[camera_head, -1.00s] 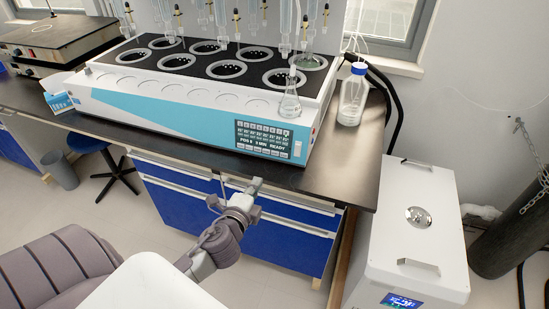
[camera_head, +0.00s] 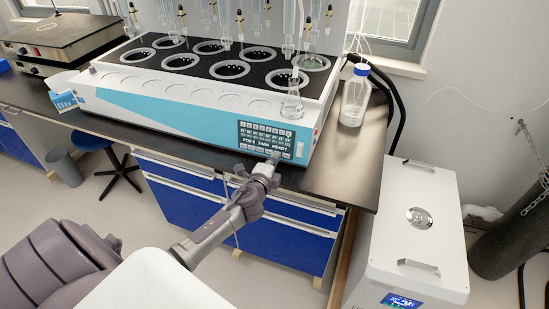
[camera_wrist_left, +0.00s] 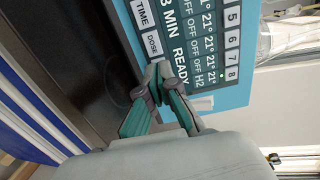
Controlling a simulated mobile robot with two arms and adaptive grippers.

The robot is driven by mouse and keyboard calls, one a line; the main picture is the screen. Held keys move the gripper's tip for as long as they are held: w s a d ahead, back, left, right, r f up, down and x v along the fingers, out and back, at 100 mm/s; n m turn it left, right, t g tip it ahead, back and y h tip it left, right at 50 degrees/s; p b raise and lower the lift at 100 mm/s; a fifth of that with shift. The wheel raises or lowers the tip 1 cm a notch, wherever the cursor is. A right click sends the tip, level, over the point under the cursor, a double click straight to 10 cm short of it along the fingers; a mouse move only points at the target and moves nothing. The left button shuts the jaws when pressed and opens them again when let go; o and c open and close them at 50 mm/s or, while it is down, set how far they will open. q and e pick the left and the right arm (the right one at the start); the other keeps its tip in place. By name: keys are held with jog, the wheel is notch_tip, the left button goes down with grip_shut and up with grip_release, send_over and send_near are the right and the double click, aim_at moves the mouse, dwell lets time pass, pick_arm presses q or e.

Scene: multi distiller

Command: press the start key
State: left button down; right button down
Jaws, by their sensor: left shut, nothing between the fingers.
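The distiller's control panel (camera_head: 266,138) is dark, set in the blue front of the white distiller (camera_head: 180,108); its display reads "READY" and "3 MIN". My left gripper (camera_head: 275,157) is shut and empty, with its tips at the panel's lower edge. In the left wrist view the fingertips (camera_wrist_left: 160,70) lie over the row of keys, just past the DOSE key (camera_wrist_left: 153,43); the TIME key (camera_wrist_left: 142,13) is beyond it. No key marked start is legible; the fingers hide that part of the row. I cannot tell whether the tips touch. My right gripper is not in view.
A flask (camera_head: 292,103) stands at the distiller's right front, and a blue-capped bottle (camera_head: 354,96) stands on the dark bench (camera_head: 340,165) to the right. Blue drawers (camera_head: 285,240) are below the bench. A white cabinet unit (camera_head: 412,245) stands at the right.

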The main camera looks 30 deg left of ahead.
pick_arm(q)
jog(key=shift+w, duration=0.25)
